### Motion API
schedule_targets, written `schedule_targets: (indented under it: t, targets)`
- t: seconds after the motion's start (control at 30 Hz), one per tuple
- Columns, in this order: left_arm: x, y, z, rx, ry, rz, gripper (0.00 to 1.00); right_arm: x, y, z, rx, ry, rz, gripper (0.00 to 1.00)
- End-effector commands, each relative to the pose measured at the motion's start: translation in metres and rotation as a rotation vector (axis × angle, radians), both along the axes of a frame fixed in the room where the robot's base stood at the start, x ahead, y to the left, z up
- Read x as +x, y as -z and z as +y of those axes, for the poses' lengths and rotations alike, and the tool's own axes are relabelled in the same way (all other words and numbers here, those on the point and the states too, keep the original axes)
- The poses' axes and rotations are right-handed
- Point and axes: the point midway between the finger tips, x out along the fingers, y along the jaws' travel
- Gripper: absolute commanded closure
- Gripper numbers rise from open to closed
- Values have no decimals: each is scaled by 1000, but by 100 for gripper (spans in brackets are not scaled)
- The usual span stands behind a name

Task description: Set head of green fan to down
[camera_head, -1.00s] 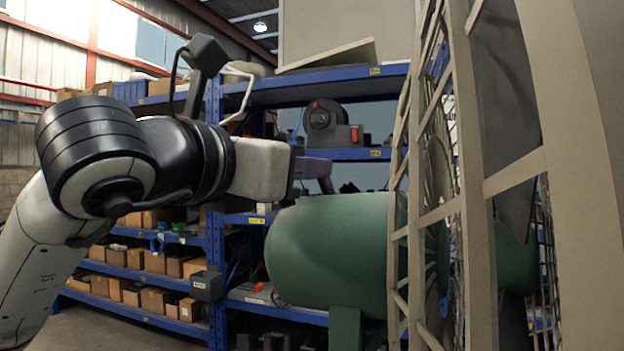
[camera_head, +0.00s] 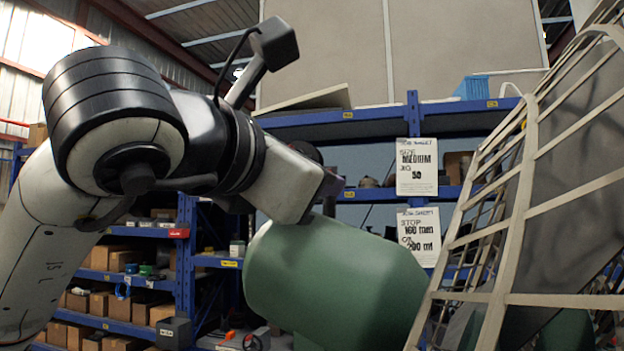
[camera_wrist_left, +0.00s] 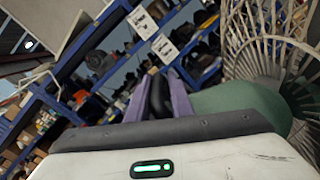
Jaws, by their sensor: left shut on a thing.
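The green fan's head fills the right of the head view: a green motor housing (camera_head: 335,278) with a beige wire cage (camera_head: 525,190) at its right. The housing slopes down to the right and the cage leans right at its top, so the front faces right and downward. My left gripper (camera_head: 328,186) is at the housing's upper rear. In the left wrist view, its purple fingers (camera_wrist_left: 161,97) are shut on a dark part (camera_wrist_left: 157,96) beside the green housing (camera_wrist_left: 240,103). What that part belongs to is hard to tell. My right gripper is out of view.
Blue shelving (camera_head: 300,125) with boxes and tools stands behind the fan. Two white job sheets (camera_head: 417,166) hang on it. A blue crate (camera_head: 472,88) sits on top. The cage blocks the view at the right.

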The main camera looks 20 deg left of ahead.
Motion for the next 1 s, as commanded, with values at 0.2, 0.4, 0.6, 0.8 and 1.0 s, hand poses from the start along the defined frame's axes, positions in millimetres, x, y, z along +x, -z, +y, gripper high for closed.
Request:
schedule_targets:
  t: [0.2, 0.4, 0.6, 0.8, 1.0]
  targets:
    - [-1, -6, 1, -4, 0, -13, 100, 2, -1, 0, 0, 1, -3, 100]
    - [-1, -4, 1, -4, 0, -8, 67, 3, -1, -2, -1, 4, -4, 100]
    - [-1, -2, 0, -2, 0, -4, 67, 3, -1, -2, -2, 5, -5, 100]
    - [-22, -1, 5, -2, 1, -7, 67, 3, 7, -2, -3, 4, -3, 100]
    - [-62, -2, 14, -3, 1, -11, 67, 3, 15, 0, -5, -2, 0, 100]
